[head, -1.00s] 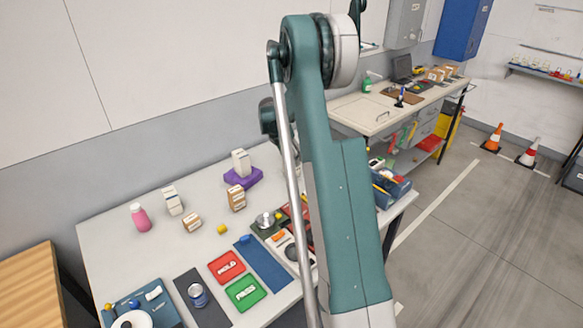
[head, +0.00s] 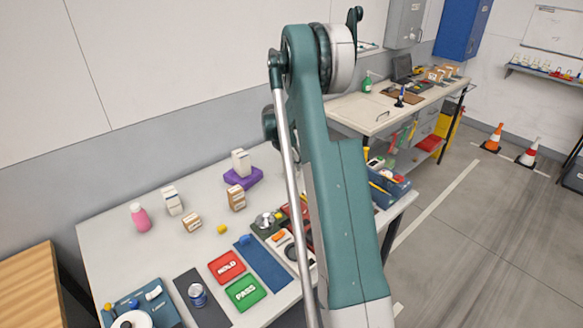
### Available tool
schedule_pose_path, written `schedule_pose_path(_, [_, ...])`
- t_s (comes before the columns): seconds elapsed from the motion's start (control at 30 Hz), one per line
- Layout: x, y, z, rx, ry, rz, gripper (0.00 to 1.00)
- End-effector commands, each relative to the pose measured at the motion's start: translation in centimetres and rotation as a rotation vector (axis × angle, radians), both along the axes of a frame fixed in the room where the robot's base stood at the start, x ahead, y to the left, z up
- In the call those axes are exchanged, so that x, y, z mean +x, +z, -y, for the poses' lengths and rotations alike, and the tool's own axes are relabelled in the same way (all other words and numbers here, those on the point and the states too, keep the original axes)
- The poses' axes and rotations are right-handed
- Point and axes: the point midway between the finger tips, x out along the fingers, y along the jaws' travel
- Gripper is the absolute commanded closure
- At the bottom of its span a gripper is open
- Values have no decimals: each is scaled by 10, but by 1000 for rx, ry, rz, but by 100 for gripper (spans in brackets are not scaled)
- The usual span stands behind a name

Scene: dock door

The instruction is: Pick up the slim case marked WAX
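I cannot make out the marking WAX on anything in the head view. Slim upright cartons stand on the near table: a white one (head: 172,201) at the left back, a brown one (head: 236,197) near the middle, and a white one (head: 240,162) on a purple block (head: 243,179). Their print is too small to read. My raised arm crosses the middle of the view and hides part of the table's right side. My gripper does not show, so its state and contents are hidden.
The near table (head: 110,255) also holds a pink bottle (head: 140,218), a small brown box (head: 192,223), a red HOLD plate (head: 227,267), a green PASS plate (head: 243,293), a can (head: 198,295) and a blue bin (head: 390,190). A workbench (head: 370,112) stands behind; open floor lies right.

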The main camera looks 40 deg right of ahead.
Motion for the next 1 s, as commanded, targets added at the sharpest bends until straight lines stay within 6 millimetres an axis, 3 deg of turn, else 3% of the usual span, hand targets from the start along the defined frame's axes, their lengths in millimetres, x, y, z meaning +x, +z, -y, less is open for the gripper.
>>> schedule_pose_path(0.4, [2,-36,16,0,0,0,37])
schedule_pose_path(1.0, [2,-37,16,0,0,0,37])
